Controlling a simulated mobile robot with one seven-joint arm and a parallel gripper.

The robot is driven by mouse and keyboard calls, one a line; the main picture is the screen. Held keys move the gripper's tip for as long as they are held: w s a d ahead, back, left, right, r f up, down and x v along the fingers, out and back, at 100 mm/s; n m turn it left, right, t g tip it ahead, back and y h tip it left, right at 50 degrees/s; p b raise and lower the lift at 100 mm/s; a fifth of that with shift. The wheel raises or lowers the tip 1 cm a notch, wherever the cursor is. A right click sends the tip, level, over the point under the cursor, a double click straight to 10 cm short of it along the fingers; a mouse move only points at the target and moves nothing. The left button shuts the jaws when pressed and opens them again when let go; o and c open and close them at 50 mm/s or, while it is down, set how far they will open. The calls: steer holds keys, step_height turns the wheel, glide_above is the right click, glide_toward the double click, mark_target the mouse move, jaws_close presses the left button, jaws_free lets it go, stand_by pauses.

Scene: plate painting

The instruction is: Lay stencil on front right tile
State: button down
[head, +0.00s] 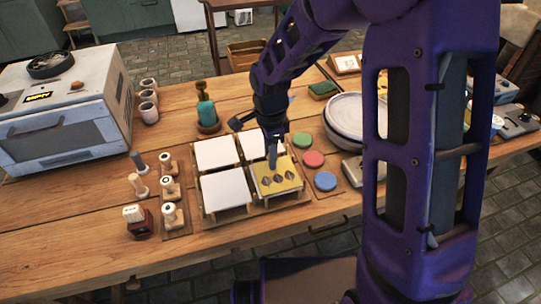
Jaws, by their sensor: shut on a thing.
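The yellow stencil (268,186) with dark leaf-shaped cut-outs is at the front right tile place of the wooden rack (203,208). It covers most of that tile, and I cannot tell whether it rests on it or is held just above. My gripper (274,162) is over the stencil's back edge, shut on the stencil; the fingertips are small and dark here. White tiles show at front left (226,189), back left (216,153) and back right (252,145), the last partly hidden by my arm.
Green, red and blue paint pads (325,180) stand right of the rack. Stamps (170,190) stand at left, near a white oven (60,115). A green bottle (206,113) is behind. Stacked plates (345,115) are partly hidden by my arm.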

steer(key=shift+f, duration=0.2)
steer(key=c, duration=0.6)
jaws_free()
steer(key=shift+c, duration=0.2)
steer(key=shift+r, duration=0.1)
step_height(320, 180, up, 12)
steer(key=p, duration=0.2)
steer(key=shift+r, duration=0.15)
steer(key=shift+w, duration=0.1)
